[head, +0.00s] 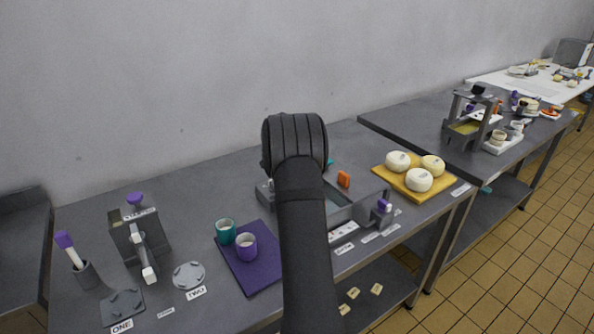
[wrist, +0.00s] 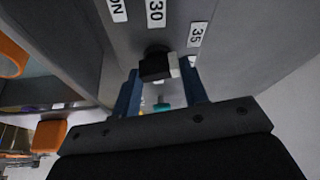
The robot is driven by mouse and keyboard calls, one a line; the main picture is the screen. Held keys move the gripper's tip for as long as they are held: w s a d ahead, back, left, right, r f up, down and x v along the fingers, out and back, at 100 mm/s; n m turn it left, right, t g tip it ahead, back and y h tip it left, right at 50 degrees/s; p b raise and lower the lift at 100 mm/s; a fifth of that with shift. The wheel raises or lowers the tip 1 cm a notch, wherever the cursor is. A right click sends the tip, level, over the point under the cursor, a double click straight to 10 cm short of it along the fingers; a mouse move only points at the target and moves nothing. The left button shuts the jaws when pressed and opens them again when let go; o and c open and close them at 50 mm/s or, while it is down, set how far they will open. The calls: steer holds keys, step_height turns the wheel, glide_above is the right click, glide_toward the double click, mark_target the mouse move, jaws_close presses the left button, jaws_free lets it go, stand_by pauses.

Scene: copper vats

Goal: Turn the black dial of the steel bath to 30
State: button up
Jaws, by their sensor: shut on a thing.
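The steel bath (head: 340,214) stands on the grey bench in the head view, partly hidden behind my arm. Its grey wall with printed labels fills the top of the wrist view. The black dial (wrist: 154,64) sits on that wall, with a white pointer mark (wrist: 174,66) on its right side. The "30" label (wrist: 155,13) is straight above the dial and the "35" label (wrist: 196,35) is above right. My gripper (wrist: 160,82) has its two blue fingers closed on either side of the dial. The head view hides gripper and dial behind my arm.
A yellow board (head: 411,188) with white round cheeses stands right of the bath. A purple tray (head: 263,277) with two cups lies to the left. An orange block (head: 343,179) is near the bath, and a purple-topped grey fixture (head: 382,211) stands at its right end.

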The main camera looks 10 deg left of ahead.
steer(key=n+y, duration=0.1)
steer(key=n, duration=0.2)
steer(key=shift+d+n+t, duration=0.1)
steer(key=shift+n+t, duration=0.2)
steer(key=n+y, duration=0.2)
steer(key=n, duration=0.2)
steer(key=shift+d+n, duration=0.1)
steer(key=shift+n, duration=0.2)
steer(key=n, duration=0.2)
steer(key=n+y, duration=0.1)
steer(key=n, duration=0.1)
steer(key=shift+d+y, duration=0.15)
steer(key=shift+y, duration=0.15)
steer(key=shift+n+g+y, duration=0.5)
steer(key=shift+n, duration=1)
steer(key=o, duration=1)
steer(key=shift+r, duration=0.1)
steer(key=v, duration=1.7)
steer(key=shift+w+d+r, duration=0.1)
steer(key=shift+w+r, duration=0.05)
